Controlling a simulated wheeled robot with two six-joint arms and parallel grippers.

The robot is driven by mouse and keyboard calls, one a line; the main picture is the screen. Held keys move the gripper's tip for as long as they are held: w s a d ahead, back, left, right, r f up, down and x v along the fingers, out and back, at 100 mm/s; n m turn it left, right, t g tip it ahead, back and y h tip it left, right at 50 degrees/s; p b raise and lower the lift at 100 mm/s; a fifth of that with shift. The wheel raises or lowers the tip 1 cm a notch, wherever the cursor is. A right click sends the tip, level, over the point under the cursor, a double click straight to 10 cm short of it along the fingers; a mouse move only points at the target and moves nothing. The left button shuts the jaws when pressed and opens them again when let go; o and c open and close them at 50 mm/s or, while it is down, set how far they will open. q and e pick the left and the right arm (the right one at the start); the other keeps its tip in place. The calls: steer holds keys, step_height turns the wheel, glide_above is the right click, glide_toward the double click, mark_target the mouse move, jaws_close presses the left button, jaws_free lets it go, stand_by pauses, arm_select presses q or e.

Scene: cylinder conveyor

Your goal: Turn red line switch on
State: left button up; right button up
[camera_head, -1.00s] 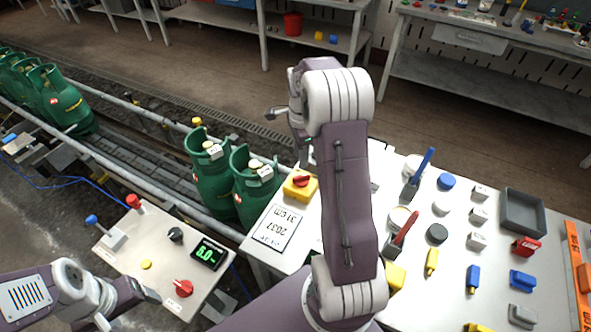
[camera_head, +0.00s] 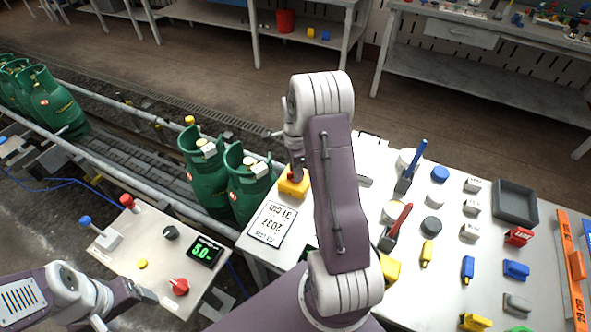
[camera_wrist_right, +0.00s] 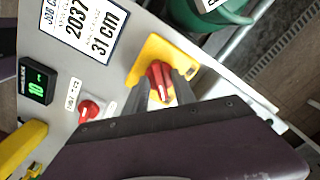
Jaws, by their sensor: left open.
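A red rotary switch (camera_wrist_right: 161,82) sits on a yellow box (camera_wrist_right: 150,55) on the right-hand table. The yellow box (camera_head: 293,187) also shows in the head view, with my right gripper (camera_head: 297,172) over it. In the right wrist view my right gripper (camera_wrist_right: 163,90) has a finger on each side of the red switch; whether they press on it I cannot tell. A smaller red knob (camera_wrist_right: 88,110) sits beside it. My left gripper (camera_head: 132,309) is open and empty near that panel's front.
Green gas cylinders (camera_head: 205,180) stand on the conveyor (camera_head: 120,160) behind the tables. A card (camera_head: 270,224) reading 2037 and 31 cm lies beside the yellow box. A grey tray (camera_head: 516,203), blocks and stamps fill the right table. A display (camera_head: 203,251) sits on the left panel.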

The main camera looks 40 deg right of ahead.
jaws_close()
steer(key=shift+n, duration=0.3)
steer(key=n+p, duration=0.2)
steer(key=shift+r+n, duration=0.15)
steer(key=shift+n, duration=0.25)
steer(key=n+p, duration=0.1)
steer(key=n, duration=0.3)
steer(key=shift+p, duration=0.3)
steer(key=n+p, duration=0.1)
steer(key=n, duration=0.5)
steer(key=shift+n+p, duration=0.65)
steer(key=shift+n, duration=1.55)
